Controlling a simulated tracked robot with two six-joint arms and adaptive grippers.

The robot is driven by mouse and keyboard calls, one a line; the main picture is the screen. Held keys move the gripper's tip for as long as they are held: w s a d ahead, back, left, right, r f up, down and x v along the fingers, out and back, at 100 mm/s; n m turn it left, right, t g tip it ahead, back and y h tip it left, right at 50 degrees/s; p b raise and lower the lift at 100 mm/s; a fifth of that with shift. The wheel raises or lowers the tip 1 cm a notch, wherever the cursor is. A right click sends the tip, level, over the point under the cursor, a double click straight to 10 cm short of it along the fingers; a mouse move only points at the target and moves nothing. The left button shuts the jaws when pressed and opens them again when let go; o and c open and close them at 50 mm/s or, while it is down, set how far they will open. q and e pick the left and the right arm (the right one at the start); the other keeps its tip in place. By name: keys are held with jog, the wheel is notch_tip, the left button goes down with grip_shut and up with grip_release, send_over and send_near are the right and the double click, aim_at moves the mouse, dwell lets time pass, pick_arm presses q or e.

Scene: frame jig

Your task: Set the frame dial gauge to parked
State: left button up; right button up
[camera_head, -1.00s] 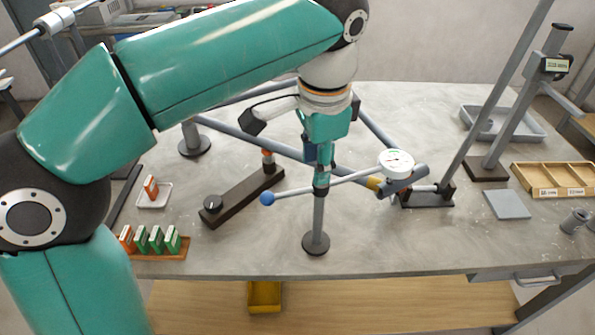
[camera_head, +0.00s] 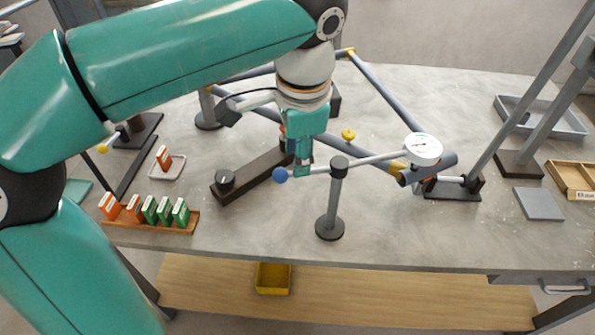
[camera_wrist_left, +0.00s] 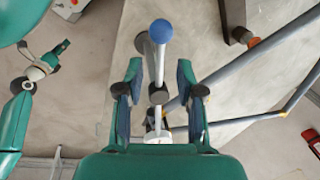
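The dial gauge (camera_head: 423,148) has a white round face and sits at the right end of a pale swing arm (camera_head: 365,160), beside a grey frame tube. The arm crosses the top of a dark post (camera_head: 331,228) and ends at the left in a blue ball (camera_head: 280,175), which also shows in the left wrist view (camera_wrist_left: 160,31). My left gripper (camera_head: 303,170) is over the arm between ball and post. In the left wrist view its fingers (camera_wrist_left: 158,78) are apart, one on each side of the arm. A small gripper (camera_wrist_left: 60,48) at the left there appears to be my right one.
A dark bar with a knob (camera_head: 225,180) lies left of the post. A rack of orange and green blocks (camera_head: 150,222) and a small tray (camera_head: 168,169) are at the left. The frame tubes (camera_head: 385,95) cross behind. The table front near the post is clear.

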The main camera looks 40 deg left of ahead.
pick_arm(q)
jog(key=shift+w+a+f, duration=0.1)
jog(key=shift+a+f, duration=0.05)
jog(key=shift+f, duration=0.95)
jog(key=shift+w+a+f, duration=0.1)
jog(key=shift+a+f, duration=0.05)
jog(key=shift+f, duration=0.9)
grip_shut()
